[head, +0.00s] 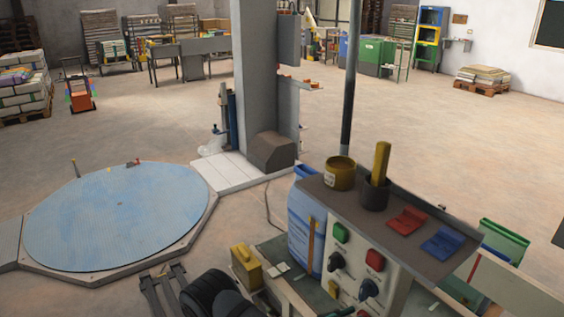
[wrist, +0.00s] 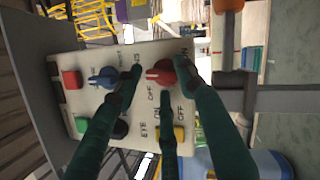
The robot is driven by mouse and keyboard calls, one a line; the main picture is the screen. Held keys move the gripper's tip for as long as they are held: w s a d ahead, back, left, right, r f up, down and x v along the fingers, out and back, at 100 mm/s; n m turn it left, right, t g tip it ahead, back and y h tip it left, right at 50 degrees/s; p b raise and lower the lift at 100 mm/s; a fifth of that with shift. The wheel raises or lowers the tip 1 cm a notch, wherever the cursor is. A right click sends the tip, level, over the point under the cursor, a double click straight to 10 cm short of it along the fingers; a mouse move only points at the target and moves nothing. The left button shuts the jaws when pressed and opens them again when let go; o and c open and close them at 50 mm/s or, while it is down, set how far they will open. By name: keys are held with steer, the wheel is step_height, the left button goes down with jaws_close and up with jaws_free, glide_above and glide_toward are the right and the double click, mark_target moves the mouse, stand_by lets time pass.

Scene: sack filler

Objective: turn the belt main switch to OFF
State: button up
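A pale control panel (wrist: 135,60) fills the middle of the wrist view, turned on its side. A red knob (wrist: 158,74) with a white mark pointing left sits on it, with ON and OFF lettering around it; I take it for the main switch. My gripper (wrist: 160,86) has dark green fingers spread apart, with tips on different sides of this knob. I cannot tell whether they touch it. In the head view the same panel (head: 352,248) stands on the console front; the red knob and my fingertips do not show clearly there.
Beside the knob are a blue knob (wrist: 101,78), a red button (wrist: 72,79), a green button (wrist: 82,125), a black knob (wrist: 120,129) and a yellow button (wrist: 179,133). Cups and coloured trays stand on the console top (head: 330,185). A blue round platform (head: 115,220) lies left.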

steer(key=shift+a, duration=0.15)
steer(key=s+a+n+t+y+p, duration=0.3)
steer(key=s+a+n+t+y, duration=0.4)
steer(key=n, duration=0.6)
steer(key=w+d+n+g+h+p, duration=0.1)
steer(key=w+d+g+h+p, duration=0.1)
steer(key=w+d, duration=0.4)
steer(key=shift+w+d+r+p, duration=0.3)
steer(key=shift+d+p, duration=0.15)
steer(key=shift+d, duration=0.25)
steer(key=shift+c, duration=0.6)
jaws_close()
